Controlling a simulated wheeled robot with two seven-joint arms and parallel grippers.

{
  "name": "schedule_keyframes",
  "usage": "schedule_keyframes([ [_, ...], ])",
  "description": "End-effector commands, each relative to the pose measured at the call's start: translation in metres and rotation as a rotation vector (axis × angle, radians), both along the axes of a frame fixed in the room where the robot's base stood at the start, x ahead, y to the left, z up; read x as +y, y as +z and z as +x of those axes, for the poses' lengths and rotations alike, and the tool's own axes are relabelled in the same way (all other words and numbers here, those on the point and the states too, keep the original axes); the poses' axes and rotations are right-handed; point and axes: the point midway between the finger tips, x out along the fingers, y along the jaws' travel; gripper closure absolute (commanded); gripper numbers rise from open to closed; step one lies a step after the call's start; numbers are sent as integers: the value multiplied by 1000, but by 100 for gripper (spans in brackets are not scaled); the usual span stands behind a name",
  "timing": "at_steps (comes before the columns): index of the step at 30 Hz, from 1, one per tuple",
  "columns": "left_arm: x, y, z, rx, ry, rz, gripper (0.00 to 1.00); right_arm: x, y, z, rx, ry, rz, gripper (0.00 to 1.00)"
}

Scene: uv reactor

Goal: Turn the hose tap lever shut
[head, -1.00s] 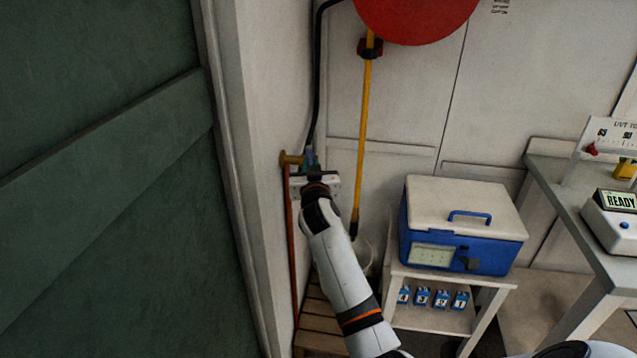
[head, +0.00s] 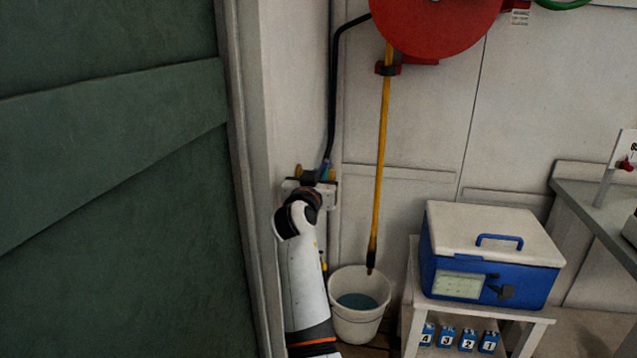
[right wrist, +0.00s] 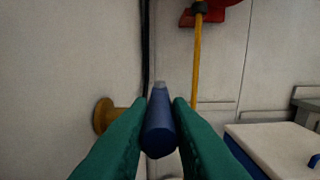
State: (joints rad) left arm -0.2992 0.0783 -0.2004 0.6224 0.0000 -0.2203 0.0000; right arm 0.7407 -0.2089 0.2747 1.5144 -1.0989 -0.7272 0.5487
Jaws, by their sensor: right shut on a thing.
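The hose tap is by the wall corner, with a brass fitting (right wrist: 103,115) at its left in the right wrist view. Its blue lever (right wrist: 159,132) points toward the wrist camera, between the two green fingers. My right gripper (right wrist: 158,118) is shut on the lever, one finger on each side. In the head view the right gripper (head: 314,180) is at the tap, and my wrist hides most of the lever and tap body. A black hose (head: 333,95) runs up from the tap. My left gripper is not in view.
A white bucket (head: 357,322) of bluish liquid stands right of my forearm, below a yellow hose (head: 380,165) from a red reel (head: 437,25). A blue and white cooler (head: 490,265) sits on a small white stand (head: 415,285). A green door (head: 105,180) is close at left.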

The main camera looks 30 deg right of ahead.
Motion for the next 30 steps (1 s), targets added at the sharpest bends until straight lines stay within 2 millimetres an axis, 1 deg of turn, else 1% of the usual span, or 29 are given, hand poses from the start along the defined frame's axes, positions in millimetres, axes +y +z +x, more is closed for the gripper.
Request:
schedule_keyframes([
  [7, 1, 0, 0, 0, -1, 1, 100, 0, 2, 0, -1, -1, -1, 100],
  [8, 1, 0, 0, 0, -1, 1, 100, 0, 2, 0, -1, -1, 0, 77],
  [9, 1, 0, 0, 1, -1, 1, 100, 0, 2, 0, -1, -1, 0, 71],
  [11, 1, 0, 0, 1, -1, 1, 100, 0, 1, 0, -1, 0, 0, 61],
  [19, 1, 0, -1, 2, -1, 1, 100, 0, 1, 0, -1, 0, 0, 60],
  [22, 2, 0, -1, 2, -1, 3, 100, 0, 7, 0, -4, 0, 0, 60],
  [26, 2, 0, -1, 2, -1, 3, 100, 0, 27, 0, -7, 0, 0, 60],
  [30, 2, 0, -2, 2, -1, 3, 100, 0, 55, 0, -7, 0, 0, 60],
])
